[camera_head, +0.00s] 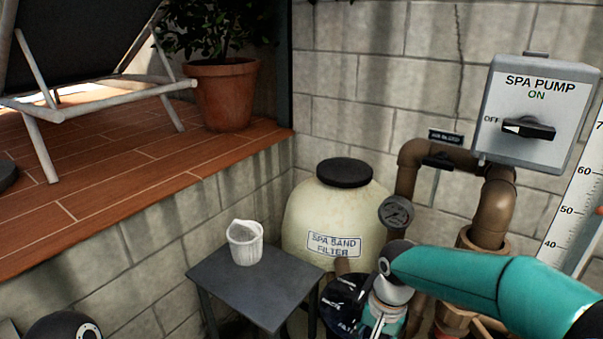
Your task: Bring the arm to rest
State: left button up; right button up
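My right arm (490,281), teal, comes in from the right edge and reaches toward the lower middle. Its dark joint (398,250) is in front of the spa sand filter, and silver and dark wrist parts (388,291) hang below it. No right gripper fingers can be made out; the wrist runs down toward the bottom edge. A dark rounded part of my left arm (65,328) shows at the bottom left corner. My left gripper is out of the picture. Whether either arm touches anything cannot be told.
A small grey table (262,291) holds a white basket (245,243). A spa pump switch box (535,110) hangs on the wall. A tiled deck (110,165) is left.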

jog(key=s+a+f+n+y, duration=0.1)
jog(key=s+f, duration=0.8)
jog(key=f, duration=0.4)
jog(key=s+f+n+y, duration=0.2)
jog(key=s+f, duration=0.8)
jog(key=f, duration=0.3)
jog(key=shift+a+t, duration=0.4)
jog(key=shift+c, duration=0.4)
jog(key=shift+s, duration=0.15)
